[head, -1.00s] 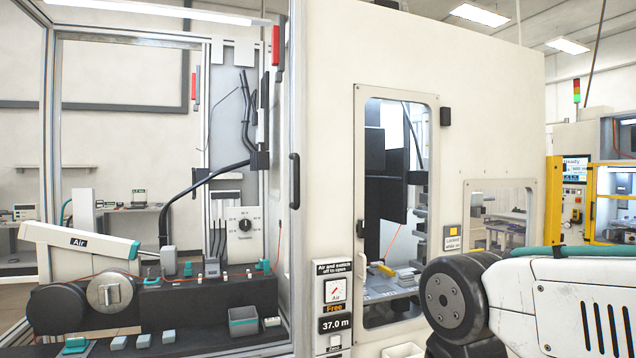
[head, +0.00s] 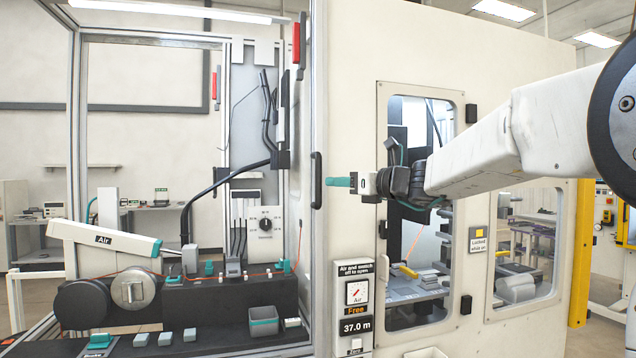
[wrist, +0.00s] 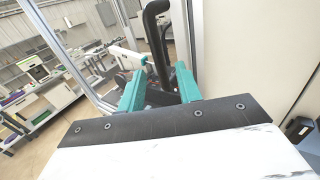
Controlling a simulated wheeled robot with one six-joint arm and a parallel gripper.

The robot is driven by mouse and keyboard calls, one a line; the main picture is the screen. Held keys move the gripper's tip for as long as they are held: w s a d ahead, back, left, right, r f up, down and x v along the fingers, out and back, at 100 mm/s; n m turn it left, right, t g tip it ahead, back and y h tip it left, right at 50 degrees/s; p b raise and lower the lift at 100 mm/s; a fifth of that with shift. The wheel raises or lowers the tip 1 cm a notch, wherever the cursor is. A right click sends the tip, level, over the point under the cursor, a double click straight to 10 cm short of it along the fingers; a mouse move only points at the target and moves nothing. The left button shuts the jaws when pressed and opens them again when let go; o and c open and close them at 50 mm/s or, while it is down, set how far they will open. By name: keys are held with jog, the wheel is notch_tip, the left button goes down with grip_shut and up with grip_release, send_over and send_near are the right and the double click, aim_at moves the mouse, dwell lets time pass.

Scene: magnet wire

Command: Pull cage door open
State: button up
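The cage (head: 74,150) is a clear-sided aluminium frame at the left of the head view. A black upright bar handle (head: 316,180) is at its right-hand post. My gripper (head: 337,181) points left at the handle, with teal fingertips just to its right. In the wrist view, my gripper's teal fingers (wrist: 158,88) are spread apart. The black handle (wrist: 157,40) shows ahead of and between them, and I see no finger closed on it. Whether its lower part lies between the fingertips is hard to tell.
A cream cabinet wall (head: 350,120) with a windowed door stands right of the handle. A panel (head: 355,292) reads "Free" and "37.0 m", under a sign "Air and switch off to open". Inside the cage is a black bench with a reel (head: 131,288).

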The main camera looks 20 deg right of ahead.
aim_at(321, 181)
jog(key=x, duration=0.7)
jog(key=shift+a, duration=0.1)
grip_shut()
